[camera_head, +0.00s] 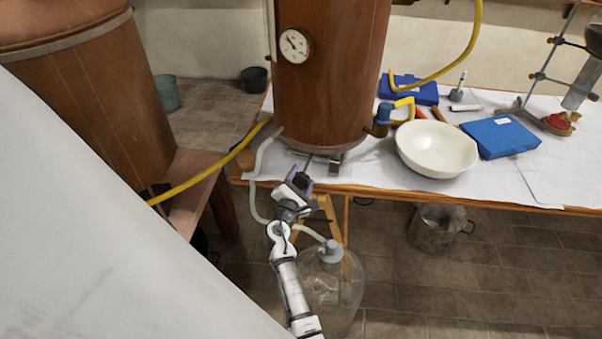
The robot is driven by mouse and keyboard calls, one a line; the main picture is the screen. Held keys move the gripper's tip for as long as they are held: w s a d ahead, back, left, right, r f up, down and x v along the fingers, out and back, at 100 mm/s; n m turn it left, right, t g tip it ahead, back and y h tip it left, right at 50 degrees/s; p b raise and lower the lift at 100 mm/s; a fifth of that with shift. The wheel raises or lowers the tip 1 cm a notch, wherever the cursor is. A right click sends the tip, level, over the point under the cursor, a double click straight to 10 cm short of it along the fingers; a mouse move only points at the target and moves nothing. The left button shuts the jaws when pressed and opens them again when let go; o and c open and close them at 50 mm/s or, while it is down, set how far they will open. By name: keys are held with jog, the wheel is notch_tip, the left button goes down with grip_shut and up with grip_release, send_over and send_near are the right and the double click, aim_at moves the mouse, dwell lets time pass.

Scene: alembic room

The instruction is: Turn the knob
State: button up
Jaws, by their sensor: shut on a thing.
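My arm reaches up from the bottom of the view, and my gripper (303,178) is at the table's front edge, just below the base of a copper vessel (325,100). The gripper is shut on a small part there, taken to be the knob; my fingers hide most of it, so its shape and angle cannot be told. A grey metal piece (327,163) shows under the vessel beside the gripper. A round dial gauge (295,46) is on the vessel's front.
A white bowl (437,148), blue cases (500,137) and a yellow hose (215,166) are near the vessel. A large glass bottle (335,290) stands on the floor beside my arm. A metal pot (436,230) is under the table. Open floor lies at the lower right.

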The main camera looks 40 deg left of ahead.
jog(key=shift+n+p, duration=0.55)
jog(key=shift+n, duration=0.55)
jog(key=o, duration=1)
jog(key=shift+s, duration=0.1)
jog(key=shift+b+v, duration=1.55)
jog(key=shift+v, duration=5.3)
jog(key=shift+a, duration=0.1)
